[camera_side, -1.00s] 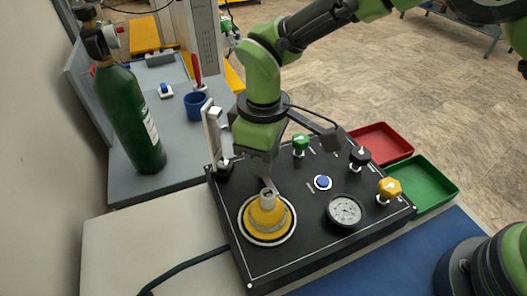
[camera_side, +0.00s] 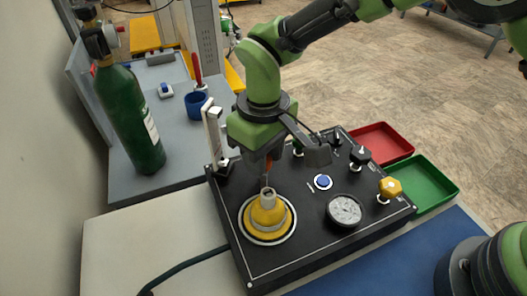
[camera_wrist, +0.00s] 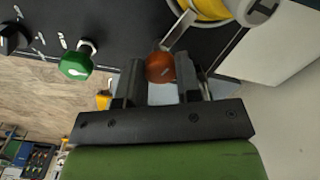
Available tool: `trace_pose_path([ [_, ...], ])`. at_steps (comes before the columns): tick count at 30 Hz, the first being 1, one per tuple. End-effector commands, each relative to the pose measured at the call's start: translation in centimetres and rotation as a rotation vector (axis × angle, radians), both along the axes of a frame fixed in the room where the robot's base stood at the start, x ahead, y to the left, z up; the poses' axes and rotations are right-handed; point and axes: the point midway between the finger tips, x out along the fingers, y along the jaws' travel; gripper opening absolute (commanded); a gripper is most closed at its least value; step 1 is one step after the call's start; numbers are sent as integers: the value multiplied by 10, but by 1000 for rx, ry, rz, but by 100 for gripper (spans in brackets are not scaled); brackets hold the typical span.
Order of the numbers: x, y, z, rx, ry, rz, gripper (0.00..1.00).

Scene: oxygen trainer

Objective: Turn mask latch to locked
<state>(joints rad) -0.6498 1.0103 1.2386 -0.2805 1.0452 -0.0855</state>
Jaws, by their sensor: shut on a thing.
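The mask latch shows in the wrist view as a metal lever (camera_wrist: 179,30) with an orange-red ball end (camera_wrist: 160,67). The lever runs from the yellow mask fitting (camera_wrist: 211,8) at the top of that view. My gripper (camera_wrist: 161,76) has its two dark fingers on either side of the ball and is shut on it. In the side view, the yellow fitting (camera_side: 266,212) sits in a pale ring on the black panel. My gripper (camera_side: 268,162) is just above and behind it, with a bit of orange at its tip. Its fingers are mostly hidden there.
The black panel (camera_side: 290,232) also carries a blue button (camera_side: 323,182), a gauge (camera_side: 345,210), a yellow knob (camera_side: 390,187) and a green knob (camera_wrist: 77,63). A clear upright tube (camera_side: 213,135) stands close left of my gripper. Red and green trays lie right.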

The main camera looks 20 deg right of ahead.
Motion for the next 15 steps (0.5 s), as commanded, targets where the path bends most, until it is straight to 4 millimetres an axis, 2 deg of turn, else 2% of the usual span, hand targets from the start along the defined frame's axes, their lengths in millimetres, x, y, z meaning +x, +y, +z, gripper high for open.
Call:
trace_pose_path([
  [4, 1, 1, 0, 4, -7, 3, 8],
  [5, 1, 1, 0, 4, -7, 3, 34],
  [8, 1, 1, 0, 4, -6, 3, 57],
  [15, 1, 0, 0, 2, -2, 2, 57],
])
